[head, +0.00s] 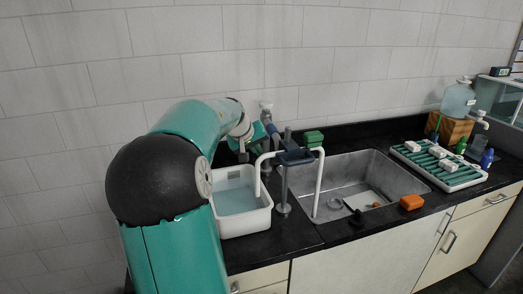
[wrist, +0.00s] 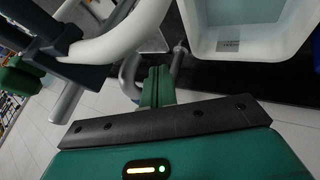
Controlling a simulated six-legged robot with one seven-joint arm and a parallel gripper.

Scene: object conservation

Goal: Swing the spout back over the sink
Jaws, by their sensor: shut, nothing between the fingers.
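A white bent pipe (head: 261,168) runs left from a dark block (head: 296,157) on a grey post, and its end hangs down over a white basin. A second white pipe (head: 319,185) bends from the block's right side down into the steel sink (head: 405,183). I cannot tell for sure which is the spout. My gripper (wrist: 157,86) is shut and empty. In the wrist view its green fingers are close to a white curved pipe (wrist: 120,38); contact is unclear. In the head view my arm reaches behind the basin, and the fingertips cannot be made out.
The white basin (head: 262,215) of bluish water stands left of the sink. An orange block (head: 411,202) lies on the front counter edge. A green drying rack (head: 440,168) and a water jug (head: 458,98) on a wooden block stand right. A tiled wall closes the back.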

